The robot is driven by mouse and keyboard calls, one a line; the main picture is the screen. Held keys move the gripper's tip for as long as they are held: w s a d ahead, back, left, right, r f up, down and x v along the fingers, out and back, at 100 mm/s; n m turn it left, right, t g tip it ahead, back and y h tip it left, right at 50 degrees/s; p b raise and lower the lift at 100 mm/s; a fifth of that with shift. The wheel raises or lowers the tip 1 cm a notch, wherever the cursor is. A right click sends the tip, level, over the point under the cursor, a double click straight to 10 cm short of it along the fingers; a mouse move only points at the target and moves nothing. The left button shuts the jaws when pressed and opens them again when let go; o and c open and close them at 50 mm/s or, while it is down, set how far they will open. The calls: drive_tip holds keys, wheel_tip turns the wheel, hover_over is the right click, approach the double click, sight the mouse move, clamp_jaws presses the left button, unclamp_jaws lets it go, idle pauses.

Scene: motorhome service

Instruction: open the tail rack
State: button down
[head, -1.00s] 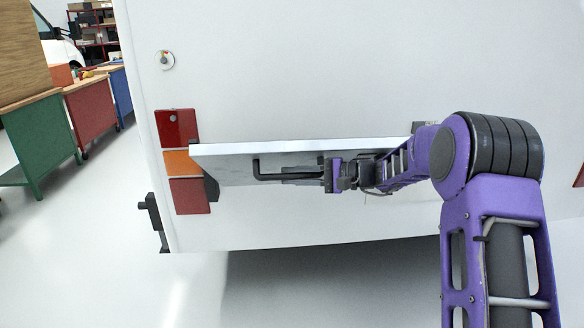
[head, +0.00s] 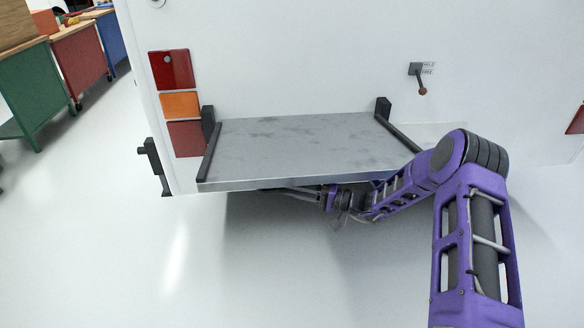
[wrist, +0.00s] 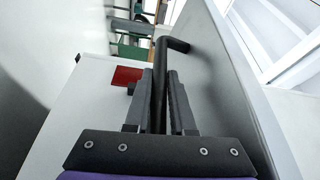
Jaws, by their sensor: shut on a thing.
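The tail rack (head: 300,148) is a flat grey panel on the white rear wall of the motorhome. In the head view it is swung down and looks about level, with its bare inner face up. My gripper (head: 310,192) is under its near edge. In the wrist view the dark bar handle (wrist: 172,42) runs between my gripper's fingers (wrist: 158,98), which are shut on it, beside the rack's outer face (wrist: 212,85). The rack hides the handle's mounts in the head view. A lever (head: 417,77) on the wall right of the rack hangs down beside HOLD and FREE labels.
Dark stays (head: 211,150) flank the rack. Tail lights (head: 171,70) are left of it, and a black bracket (head: 152,160) stands at the wall's lower left corner. Workbenches (head: 80,60) stand far left. The floor in front (head: 150,270) is clear.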

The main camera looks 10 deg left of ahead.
drive_tip(key=shift+n+y, duration=0.3)
drive_tip(key=shift+n, duration=0.4)
drive_tip(key=shift+w+f, duration=0.15)
drive_tip(key=shift+f, duration=2.4)
drive_tip(key=c, duration=0.8)
unclamp_jaws()
drive_tip(key=shift+o, duration=0.2)
drive_tip(key=shift+d, duration=0.1)
drive_tip(key=s+d+f, duration=0.1)
drive_tip(key=s+d, duration=0.1)
drive_tip(key=d, duration=1.5)
drive_tip(key=shift+s+f, duration=0.2)
drive_tip(key=shift+f, duration=0.1)
